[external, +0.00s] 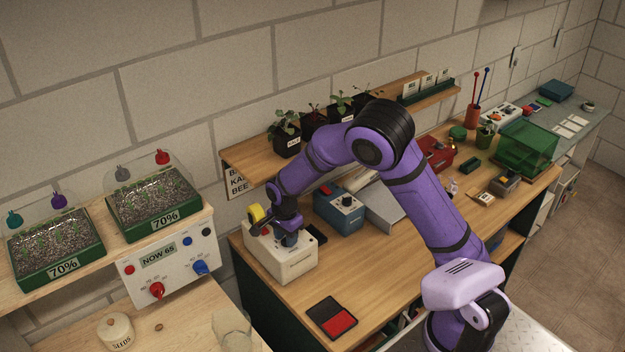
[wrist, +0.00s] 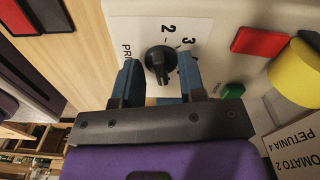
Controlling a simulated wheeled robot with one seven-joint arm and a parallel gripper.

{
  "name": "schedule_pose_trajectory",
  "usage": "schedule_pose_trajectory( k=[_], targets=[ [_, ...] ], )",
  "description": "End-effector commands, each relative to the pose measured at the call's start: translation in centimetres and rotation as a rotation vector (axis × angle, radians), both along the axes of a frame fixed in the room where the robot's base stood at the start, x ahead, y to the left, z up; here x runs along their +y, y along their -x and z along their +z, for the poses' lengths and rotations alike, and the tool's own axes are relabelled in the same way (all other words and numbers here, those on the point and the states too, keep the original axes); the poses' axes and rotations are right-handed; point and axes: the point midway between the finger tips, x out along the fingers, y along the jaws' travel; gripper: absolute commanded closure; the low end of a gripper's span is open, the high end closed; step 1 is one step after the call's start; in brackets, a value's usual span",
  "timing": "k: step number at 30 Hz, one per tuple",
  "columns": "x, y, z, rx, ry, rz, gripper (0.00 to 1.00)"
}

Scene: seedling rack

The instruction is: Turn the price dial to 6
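The price dial (wrist: 158,62) is a black knob on a white plate (wrist: 128,28) with the numbers 2 and 3 and the letters PRI in view. The rest of the scale is hidden, and I cannot tell which number the dial points to. The plate is on a cream machine (external: 283,262) on the wooden bench. My gripper (wrist: 159,68) is open, with one blue finger on each side of the dial. A gap shows on the left; contact on the right is unclear. In the external view my gripper (external: 290,228) is over the machine's top and hides the dial.
A red button (wrist: 260,40), a green button (wrist: 232,90) and a yellow roll (wrist: 296,72) are near my gripper. A blue box with a knob (external: 340,212) stands behind the machine. A red-and-black pad (external: 332,318) lies in front. Potted seedlings (external: 287,140) stand on the shelf above.

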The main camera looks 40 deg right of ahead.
Motion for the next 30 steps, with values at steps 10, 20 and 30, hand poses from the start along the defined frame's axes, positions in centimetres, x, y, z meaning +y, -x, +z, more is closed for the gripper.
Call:
schedule_pose_trajectory(
  k=[10,20,30],
  targets=[
    [0.1,-0.1,1.0,-0.005,-0.002,0.002,0.63],
    [0.1,-0.1,6.8,-0.004,-0.003,0.001,0.63],
    [0.0,-0.1,10.6,-0.002,-0.001,0.0,0.63]
  ],
)
